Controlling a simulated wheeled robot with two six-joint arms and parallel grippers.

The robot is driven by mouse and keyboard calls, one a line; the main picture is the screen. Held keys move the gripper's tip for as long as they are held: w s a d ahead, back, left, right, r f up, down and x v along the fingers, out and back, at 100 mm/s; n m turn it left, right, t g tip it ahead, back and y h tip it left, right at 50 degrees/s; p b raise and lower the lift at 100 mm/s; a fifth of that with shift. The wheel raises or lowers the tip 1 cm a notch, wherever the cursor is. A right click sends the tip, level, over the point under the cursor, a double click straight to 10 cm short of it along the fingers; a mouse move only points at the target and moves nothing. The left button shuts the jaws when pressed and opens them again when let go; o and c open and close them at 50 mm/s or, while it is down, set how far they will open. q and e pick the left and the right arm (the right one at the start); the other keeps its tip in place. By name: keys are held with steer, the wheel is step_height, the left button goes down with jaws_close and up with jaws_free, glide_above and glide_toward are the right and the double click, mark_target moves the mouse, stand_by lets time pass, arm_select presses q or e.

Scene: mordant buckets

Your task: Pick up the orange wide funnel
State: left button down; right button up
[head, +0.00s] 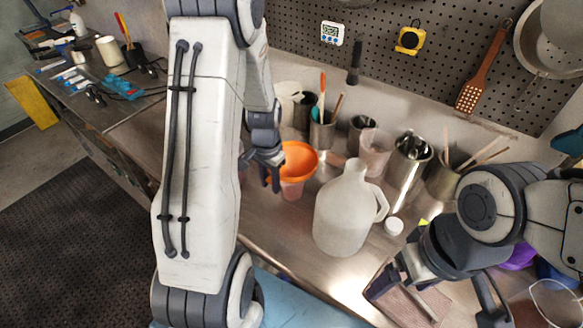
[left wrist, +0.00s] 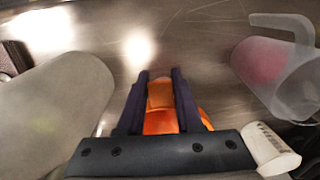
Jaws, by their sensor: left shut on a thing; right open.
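The orange wide funnel (head: 301,158) is above the metal bench in the head view, left of the white jug. My left gripper (head: 264,172) is at its left side, shut on it. In the left wrist view the funnel (left wrist: 160,118) shows as an orange strip between the two dark fingers; much of it is hidden by the gripper body. Whether it is clear of the bench I cannot tell. My right gripper (head: 438,292) is open and empty, low at the right of the head view.
The white jug (head: 343,210) stands close to the funnel's right. Metal cups with tools (head: 409,160) and a clear beaker (head: 375,150) stand behind. A pinkish object (head: 292,190) shows under the funnel. A white cap (head: 394,226) lies right of the jug.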

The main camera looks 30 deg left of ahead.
arm_select(q)
step_height(320, 180, up, 9)
steer(key=shift+r+b, duration=0.1)
steer(key=shift+b, duration=0.85)
steer(key=shift+r, duration=0.45)
step_height(320, 180, up, 11)
steer(key=p, duration=1)
